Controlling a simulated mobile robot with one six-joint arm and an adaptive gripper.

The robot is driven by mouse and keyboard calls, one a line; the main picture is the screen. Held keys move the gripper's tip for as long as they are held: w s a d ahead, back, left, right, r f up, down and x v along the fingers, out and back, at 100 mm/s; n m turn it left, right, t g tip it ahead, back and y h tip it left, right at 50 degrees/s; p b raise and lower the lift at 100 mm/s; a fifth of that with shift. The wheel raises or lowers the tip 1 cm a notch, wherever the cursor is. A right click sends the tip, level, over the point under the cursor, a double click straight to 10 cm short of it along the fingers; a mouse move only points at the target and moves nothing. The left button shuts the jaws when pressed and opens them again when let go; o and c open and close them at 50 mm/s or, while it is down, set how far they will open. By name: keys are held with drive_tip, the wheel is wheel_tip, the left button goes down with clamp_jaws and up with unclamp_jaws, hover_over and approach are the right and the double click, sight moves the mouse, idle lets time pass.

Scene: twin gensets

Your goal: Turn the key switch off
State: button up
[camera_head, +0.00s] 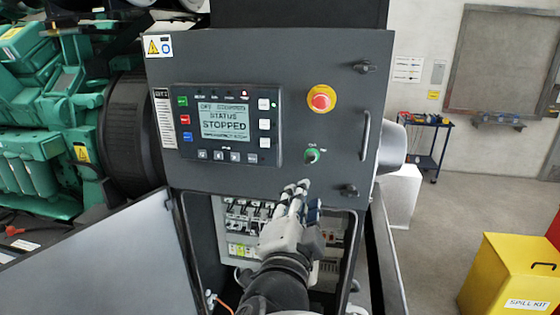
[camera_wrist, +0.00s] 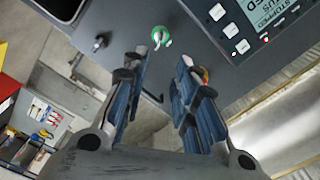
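The key switch (camera_head: 312,156) is a small green round switch with a key in it, on the dark control panel (camera_head: 290,110), below the red emergency stop button (camera_head: 321,98). In the wrist view the key switch (camera_wrist: 160,37) shows beyond and between my fingertips, its silver key visible. My gripper (camera_head: 303,190) is just below the switch in the head view, apart from it. In the wrist view the gripper (camera_wrist: 160,62) has its two blue-padded fingers spread with nothing between them. The controller screen (camera_head: 222,122) reads STATUS STOPPED.
An open compartment with breakers (camera_head: 250,212) lies below the panel, its door (camera_head: 100,262) swung out to the left. A panel handle (camera_head: 366,135) and latches stand right of the switch. A yellow spill kit bin (camera_head: 510,272) stands on the floor at right.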

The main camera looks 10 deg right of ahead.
sight(310, 163)
drive_tip(key=x, duration=1.5)
drive_tip(key=shift+w+d, duration=0.1)
drive_tip(key=shift+w, duration=0.2)
clamp_jaws()
